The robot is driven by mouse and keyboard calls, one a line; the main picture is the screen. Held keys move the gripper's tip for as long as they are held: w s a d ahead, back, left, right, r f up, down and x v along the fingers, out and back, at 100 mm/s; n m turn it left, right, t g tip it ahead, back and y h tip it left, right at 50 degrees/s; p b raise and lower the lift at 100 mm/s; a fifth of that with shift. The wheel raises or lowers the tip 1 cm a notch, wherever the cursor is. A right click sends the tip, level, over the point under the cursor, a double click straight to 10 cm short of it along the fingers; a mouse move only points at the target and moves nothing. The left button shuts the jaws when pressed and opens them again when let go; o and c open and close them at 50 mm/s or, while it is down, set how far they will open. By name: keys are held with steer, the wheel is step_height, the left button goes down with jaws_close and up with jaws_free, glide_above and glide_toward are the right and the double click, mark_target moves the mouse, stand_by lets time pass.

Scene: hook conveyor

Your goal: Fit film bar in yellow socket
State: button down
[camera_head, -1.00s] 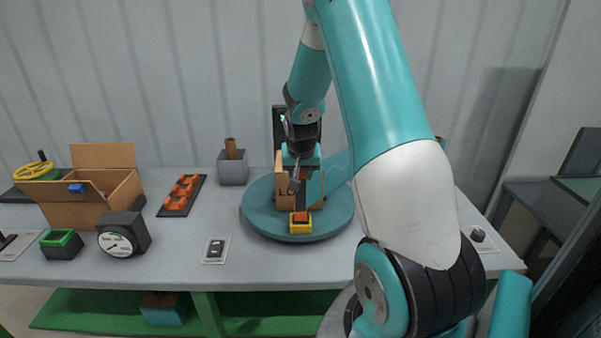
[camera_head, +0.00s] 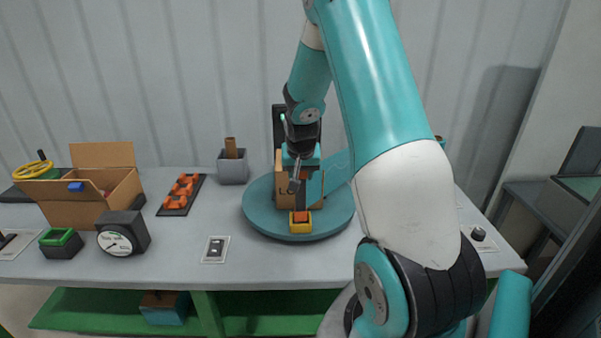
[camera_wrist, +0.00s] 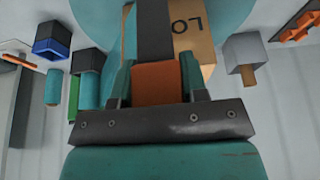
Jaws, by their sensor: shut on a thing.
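My gripper (camera_head: 302,178) is shut on the film bar and points down over the turntable. In the wrist view the two fingers (camera_wrist: 157,78) stand on either side of the bar's orange end (camera_wrist: 158,88). The dark length of the film bar (camera_wrist: 154,30) runs away from them. In the head view the dark bar (camera_head: 301,202) hangs about upright above the yellow socket (camera_head: 300,229). An orange part shows at the socket's top, right under the bar. I cannot tell how deep the bar sits. The socket stands near the front of the turntable and is not seen in the wrist view.
The teal turntable (camera_head: 263,222) carries a cardboard box (camera_head: 283,188) just behind the bar. A grey bin (camera_head: 232,172) and a black tray of orange pieces (camera_head: 181,195) stand to the left. An open carton (camera_head: 80,209) and a dial gauge (camera_head: 123,235) are farther left.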

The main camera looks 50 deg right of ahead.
steer(key=shift+f+b, duration=1.15)
steer(key=shift+f, duration=0.35)
steer(key=c, duration=0.6)
jaws_free()
steer(key=shift+o, duration=0.2)
steer(key=b+v, duration=0.3)
steer(key=v, duration=1.4)
steer(key=shift+r, duration=0.25)
steer(key=shift+a, duration=0.1)
